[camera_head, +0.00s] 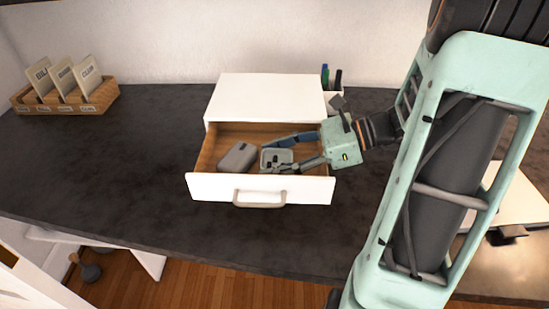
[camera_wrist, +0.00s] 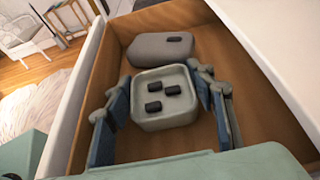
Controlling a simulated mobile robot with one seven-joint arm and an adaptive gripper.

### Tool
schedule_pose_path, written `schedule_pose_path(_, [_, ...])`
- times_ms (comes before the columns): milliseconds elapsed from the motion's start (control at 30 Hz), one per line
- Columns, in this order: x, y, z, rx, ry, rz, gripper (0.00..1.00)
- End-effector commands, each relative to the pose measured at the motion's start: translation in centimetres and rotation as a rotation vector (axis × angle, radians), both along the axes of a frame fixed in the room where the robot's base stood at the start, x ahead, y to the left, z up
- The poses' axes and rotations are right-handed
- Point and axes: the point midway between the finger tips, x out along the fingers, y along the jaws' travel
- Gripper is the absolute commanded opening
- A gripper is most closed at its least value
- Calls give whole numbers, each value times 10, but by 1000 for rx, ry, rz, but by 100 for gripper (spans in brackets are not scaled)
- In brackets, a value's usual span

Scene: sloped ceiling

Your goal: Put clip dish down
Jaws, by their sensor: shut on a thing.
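The clip dish (camera_head: 269,154) is a small grey square dish inside the open drawer (camera_head: 219,187). In the wrist view the dish (camera_wrist: 141,122) has three black clips in it. My gripper (camera_head: 279,157) reaches into the drawer from the right and is shut on the dish, with one blue-padded finger on each side. In the wrist view the gripper (camera_wrist: 163,92) holds the dish near the drawer floor. I cannot tell whether the dish touches the floor. A grey rounded case (camera_head: 237,157) lies in the drawer beside the dish; it also shows in the wrist view (camera_wrist: 160,47).
The white drawer unit (camera_head: 265,97) stands on a dark desk (camera_head: 110,165). A pen holder (camera_head: 335,97) is at its right rear. A wooden card rack (camera_head: 105,95) is at the far left. The dark desktop left of the drawer is clear.

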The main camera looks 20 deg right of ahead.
Motion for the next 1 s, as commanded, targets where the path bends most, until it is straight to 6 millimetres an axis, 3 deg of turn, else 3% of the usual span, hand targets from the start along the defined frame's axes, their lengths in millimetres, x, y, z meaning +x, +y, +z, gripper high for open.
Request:
schedule_pose_path(33, [0,0,-2,1,1,0,24])
schedule_pose_path(67, [0,0,-2,0,1,0,53])
schedule_pose_path(100, [0,0,-2,0,1,0,57])
schedule_pose_path(533, [-1,-7,5,-1,0,-2,58])
schedule_pose_path(1000, [-28,-88,41,-1,1,-1,58])
